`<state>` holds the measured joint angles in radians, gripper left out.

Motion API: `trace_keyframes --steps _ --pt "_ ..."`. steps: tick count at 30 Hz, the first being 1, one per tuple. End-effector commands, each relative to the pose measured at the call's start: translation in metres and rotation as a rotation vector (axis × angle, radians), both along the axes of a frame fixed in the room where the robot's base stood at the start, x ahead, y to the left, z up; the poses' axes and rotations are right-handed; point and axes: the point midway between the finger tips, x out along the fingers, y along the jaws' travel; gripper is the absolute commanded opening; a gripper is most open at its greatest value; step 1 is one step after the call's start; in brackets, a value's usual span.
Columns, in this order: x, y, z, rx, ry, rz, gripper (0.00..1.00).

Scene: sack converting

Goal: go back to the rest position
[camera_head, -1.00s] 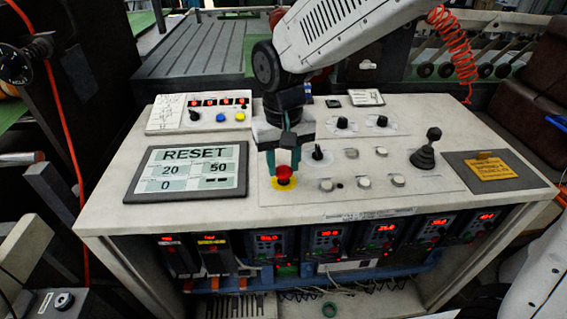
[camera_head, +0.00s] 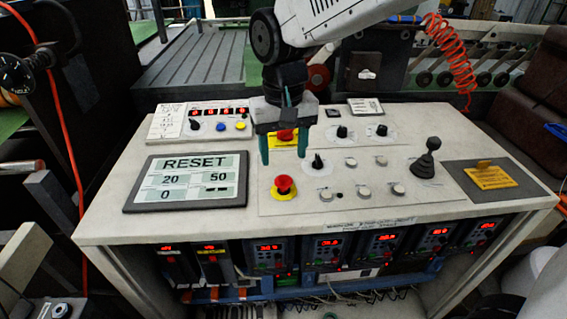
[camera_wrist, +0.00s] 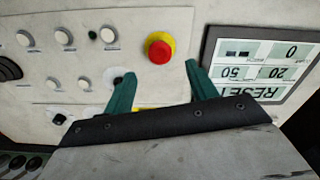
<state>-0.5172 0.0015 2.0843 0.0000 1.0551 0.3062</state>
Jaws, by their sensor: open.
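My gripper (camera_head: 284,155) is open and empty above the control panel, its two green fingers spread apart. Below it, nearer the panel's front, a red mushroom button (camera_head: 284,184) stands on a yellow ring, apart from the fingers. A second red button (camera_head: 285,134) on a yellow plate is partly seen behind and between the fingers. In the wrist view my gripper (camera_wrist: 157,80) shows open fingers, with the front red button (camera_wrist: 159,52) beyond their tips.
A display panel (camera_head: 187,182) reading RESET lies to the left on the white console (camera_head: 240,222). A black joystick (camera_head: 426,158), knobs and several white buttons are to the right. A row of lit controllers (camera_head: 327,249) sits under the console top. An orange coiled hose (camera_head: 452,58) hangs behind.

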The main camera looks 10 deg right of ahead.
Motion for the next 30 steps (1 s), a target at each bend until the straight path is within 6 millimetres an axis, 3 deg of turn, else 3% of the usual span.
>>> trace_keyframes --steps 7,17,20,23,30 --pt "0.0 0.0 0.022 0.0 -0.001 0.0 0.57" --pt "0.0 0.0 0.023 0.0 0.001 0.01 0.57" --pt "-0.011 -0.007 0.013 -0.02 0.037 0.058 0.57" --pt "-0.037 -0.032 0.011 -0.031 0.064 0.093 0.57" --pt "-0.102 -0.119 0.022 -0.02 0.055 0.055 0.57"
